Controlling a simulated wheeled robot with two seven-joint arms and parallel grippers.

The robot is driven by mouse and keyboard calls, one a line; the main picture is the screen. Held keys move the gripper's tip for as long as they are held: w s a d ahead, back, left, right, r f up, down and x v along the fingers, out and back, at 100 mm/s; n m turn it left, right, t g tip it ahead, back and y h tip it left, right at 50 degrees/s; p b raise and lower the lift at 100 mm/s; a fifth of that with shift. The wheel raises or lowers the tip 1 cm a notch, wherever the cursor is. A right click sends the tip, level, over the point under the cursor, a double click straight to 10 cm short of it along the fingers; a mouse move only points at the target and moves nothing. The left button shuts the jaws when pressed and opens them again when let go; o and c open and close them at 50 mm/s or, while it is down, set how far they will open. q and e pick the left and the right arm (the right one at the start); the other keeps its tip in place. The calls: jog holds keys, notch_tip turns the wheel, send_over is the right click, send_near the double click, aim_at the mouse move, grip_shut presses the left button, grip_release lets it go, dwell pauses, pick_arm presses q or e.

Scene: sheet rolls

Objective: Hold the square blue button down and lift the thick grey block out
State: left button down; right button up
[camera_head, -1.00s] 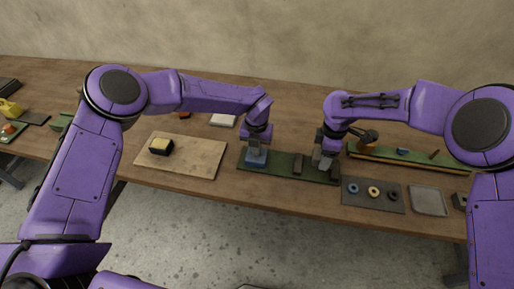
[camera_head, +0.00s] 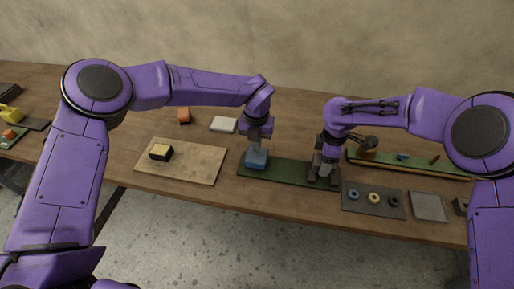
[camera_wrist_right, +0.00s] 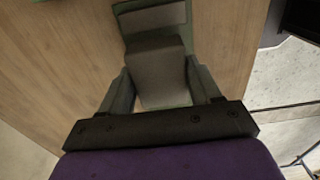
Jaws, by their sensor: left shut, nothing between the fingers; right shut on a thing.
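The square blue button (camera_head: 255,161) stands at the left end of a green board (camera_head: 285,172). My left gripper (camera_head: 257,146) is shut and empty, pointing down over the button. Its tip appears to meet the button's top; how far the button is pressed cannot be told. My right gripper (camera_head: 323,174) is at the board's right end, shut on the thick grey block. In the right wrist view the grey block (camera_wrist_right: 160,75) fills the space between the fingers (camera_wrist_right: 163,98). A dark grey plate (camera_wrist_right: 150,19) shows beyond the block. Whether the block is clear of the board cannot be told.
A grey mat (camera_head: 372,208) with several rings and a grey tray (camera_head: 429,207) lie to the right. A long green rail (camera_head: 410,166) is behind them. A wooden board (camera_head: 195,172) with a yellow-black block lies left. A white pad (camera_head: 223,124) lies behind.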

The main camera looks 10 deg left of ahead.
pick_arm(q)
jog(key=shift+r, duration=1.85)
